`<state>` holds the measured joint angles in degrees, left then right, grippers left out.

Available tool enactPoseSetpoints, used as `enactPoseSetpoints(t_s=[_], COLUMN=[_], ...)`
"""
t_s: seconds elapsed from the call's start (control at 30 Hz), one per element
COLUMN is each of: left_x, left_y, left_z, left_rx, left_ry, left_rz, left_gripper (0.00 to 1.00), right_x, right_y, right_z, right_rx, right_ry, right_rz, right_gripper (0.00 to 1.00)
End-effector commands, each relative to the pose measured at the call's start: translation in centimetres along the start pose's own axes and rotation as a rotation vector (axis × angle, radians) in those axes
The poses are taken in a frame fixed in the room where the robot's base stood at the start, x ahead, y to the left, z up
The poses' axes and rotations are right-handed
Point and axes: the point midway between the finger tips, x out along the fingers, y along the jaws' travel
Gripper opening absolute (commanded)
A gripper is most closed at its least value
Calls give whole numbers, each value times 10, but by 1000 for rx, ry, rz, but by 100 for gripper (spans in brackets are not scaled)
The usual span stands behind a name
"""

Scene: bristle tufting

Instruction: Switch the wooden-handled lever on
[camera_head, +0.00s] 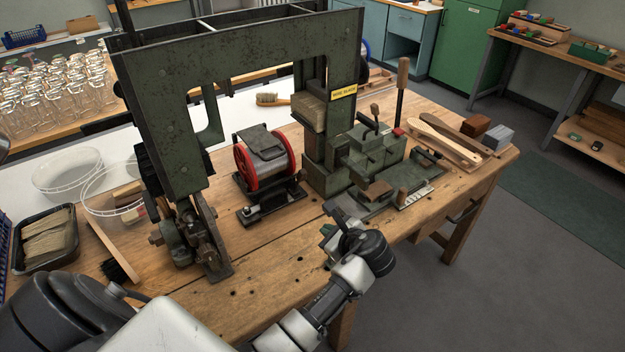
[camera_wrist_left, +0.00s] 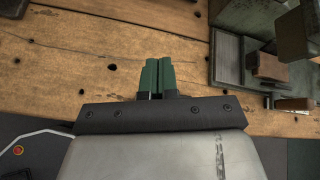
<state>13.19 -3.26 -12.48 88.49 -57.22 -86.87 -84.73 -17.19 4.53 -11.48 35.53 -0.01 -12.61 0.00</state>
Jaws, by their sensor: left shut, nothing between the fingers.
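A tall lever with a wooden handle (camera_head: 403,72) on a dark shaft stands upright at the back right of the dark green machine (camera_head: 368,152). A smaller wooden-knobbed crank (camera_head: 375,108) sits on top of the machine, and a short wooden grip (camera_head: 403,194) is at its front. My left gripper (camera_head: 327,231) is at the bench's front edge, in front of the machine and well short of the tall lever. In the left wrist view its green fingers (camera_wrist_left: 157,76) are shut and empty above the bench wood. My right gripper is not in view.
The green press frame (camera_head: 150,110) and a red-flanged spool (camera_head: 265,160) stand left of the machine. A wooden brush body (camera_head: 448,140) and small blocks lie to its right. The machine's base (camera_wrist_left: 228,65) shows right of my fingers in the wrist view. The front bench top is mostly clear.

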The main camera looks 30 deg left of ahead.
Motion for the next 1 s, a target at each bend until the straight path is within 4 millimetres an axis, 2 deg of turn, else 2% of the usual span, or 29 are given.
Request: enactPoseSetpoints(t_s=[0.03, 0.1, 0.27, 0.73, 0.87, 1.0], left_x=[-2, -6, -11, -9, 5, 32], left_y=[-19, -37, -61, -64, -65, -67], left_z=[7, 14, 25, 28, 32, 38], left_rx=[85, 192, 333, 363, 362, 363], left_ry=[-53, -117, -204, -221, -222, -222], left_rz=[-11, -17, -17, -14, -12, -12], left_gripper=[0, 0, 0, 0, 0, 0], right_x=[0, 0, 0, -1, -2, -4], right_y=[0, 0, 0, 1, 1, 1], right_z=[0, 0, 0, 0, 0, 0], right_rx=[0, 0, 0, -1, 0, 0], right_ry=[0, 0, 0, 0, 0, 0], right_rz=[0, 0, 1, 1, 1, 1], right_gripper=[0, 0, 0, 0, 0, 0])
